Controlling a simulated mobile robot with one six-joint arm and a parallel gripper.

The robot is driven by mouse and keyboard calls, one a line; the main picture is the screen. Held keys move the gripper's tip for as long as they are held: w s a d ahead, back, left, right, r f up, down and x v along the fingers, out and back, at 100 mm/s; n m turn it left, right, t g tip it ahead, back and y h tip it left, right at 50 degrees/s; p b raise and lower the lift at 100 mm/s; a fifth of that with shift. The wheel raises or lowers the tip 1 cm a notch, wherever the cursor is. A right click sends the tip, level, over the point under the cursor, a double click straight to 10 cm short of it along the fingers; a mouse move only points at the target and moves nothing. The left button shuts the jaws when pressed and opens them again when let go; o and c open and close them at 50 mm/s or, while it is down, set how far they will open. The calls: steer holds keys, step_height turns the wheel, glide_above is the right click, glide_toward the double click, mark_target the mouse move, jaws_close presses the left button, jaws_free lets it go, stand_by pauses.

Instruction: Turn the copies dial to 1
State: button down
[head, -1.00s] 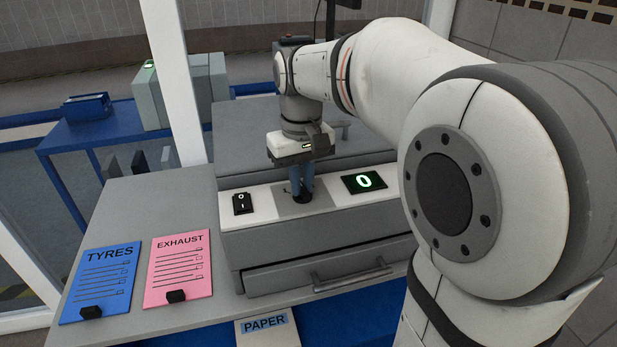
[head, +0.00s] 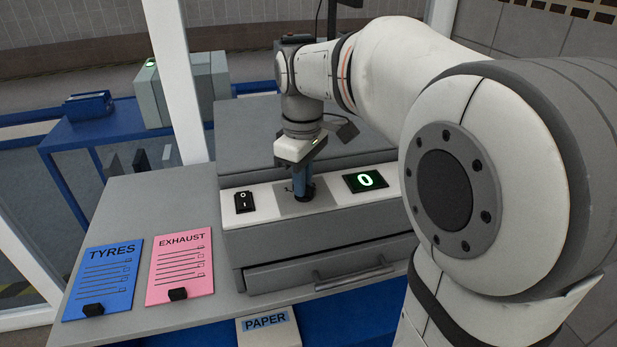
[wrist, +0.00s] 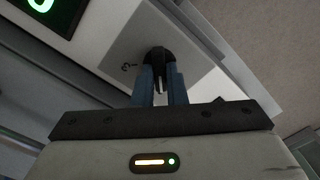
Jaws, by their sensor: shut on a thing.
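The copies dial (head: 304,196) is a small black knob on a grey square plate (head: 318,206) on the front panel of the grey copier. It also shows in the wrist view (wrist: 158,56), where a mark like a "3" stands on the plate beside it. My gripper (head: 302,190) points down over the dial with its blue fingers shut on it. In the wrist view the two fingers (wrist: 159,88) stand either side of the black knob. The green display (head: 365,181) right of the dial reads 0. The fingers hide part of the dial and its other marks.
A black rocker switch (head: 244,202) sits left of the dial. The copier drawer (head: 320,272) with its handle is below. A blue TYRES card (head: 104,278) and a pink EXHAUST card (head: 180,266) lie left on the grey table. A PAPER box (head: 268,330) is below.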

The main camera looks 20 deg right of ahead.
steer(key=shift+s+f, duration=0.1)
steer(key=shift+f, duration=0.05)
steer(key=c, duration=1.6)
jaws_free()
steer(key=shift+d, duration=0.15)
steer(key=shift+o, duration=0.7)
step_height(320, 180, up, 8)
steer(key=shift+r, duration=0.1)
steer(key=s+d+f+m+t, duration=0.1)
steer(key=s+f+m+t, duration=0.2)
steer(key=s+f+m, duration=0.6)
steer(key=s+f, duration=0.6)
steer(key=shift+d+f, duration=0.15)
steer(key=shift+f, duration=0.05)
